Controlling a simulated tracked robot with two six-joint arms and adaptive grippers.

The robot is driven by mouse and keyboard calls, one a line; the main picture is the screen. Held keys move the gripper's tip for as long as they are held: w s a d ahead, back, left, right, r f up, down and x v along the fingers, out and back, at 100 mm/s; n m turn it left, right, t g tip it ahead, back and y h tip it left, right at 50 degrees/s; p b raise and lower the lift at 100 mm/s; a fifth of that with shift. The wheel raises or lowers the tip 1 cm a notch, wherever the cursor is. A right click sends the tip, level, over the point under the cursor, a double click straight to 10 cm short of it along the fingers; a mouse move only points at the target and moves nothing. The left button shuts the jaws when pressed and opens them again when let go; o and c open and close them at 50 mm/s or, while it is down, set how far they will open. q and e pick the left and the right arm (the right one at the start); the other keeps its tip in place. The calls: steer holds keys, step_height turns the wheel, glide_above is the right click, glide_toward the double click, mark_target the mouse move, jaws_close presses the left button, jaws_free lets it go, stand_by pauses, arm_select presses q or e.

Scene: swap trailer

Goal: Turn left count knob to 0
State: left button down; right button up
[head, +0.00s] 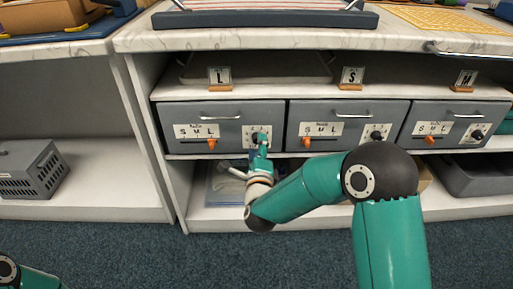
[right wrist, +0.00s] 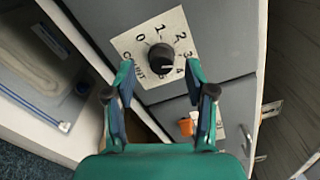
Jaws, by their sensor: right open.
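The left count knob is a round black knob (right wrist: 161,57) on a white plate marked 0 to 4 and COUNT, on the front of the left grey drawer (head: 215,112). Its pointer seems to face the lower right, near 4, but it is small and hard to read. My right gripper (head: 261,142) is at this drawer's right end and partly hides the knob in the head view. In the right wrist view, the gripper (right wrist: 160,70) is open, with one finger on each side of the knob. I cannot tell whether the fingertips touch the plate. My left gripper is not in view.
An orange size knob (head: 211,143) sits left on the same drawer. Similar middle (head: 345,112) and right drawers (head: 455,115) stand alongside. Letter signs L (head: 219,76), S and M stand on the shelf above. A grey crate (head: 32,170) is on the left shelf.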

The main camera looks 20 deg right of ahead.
steer(key=shift+w+d, duration=0.2)
steer(key=shift+w, duration=0.45)
jaws_close()
steer(key=shift+a, duration=0.1)
steer(key=shift+n, duration=0.3)
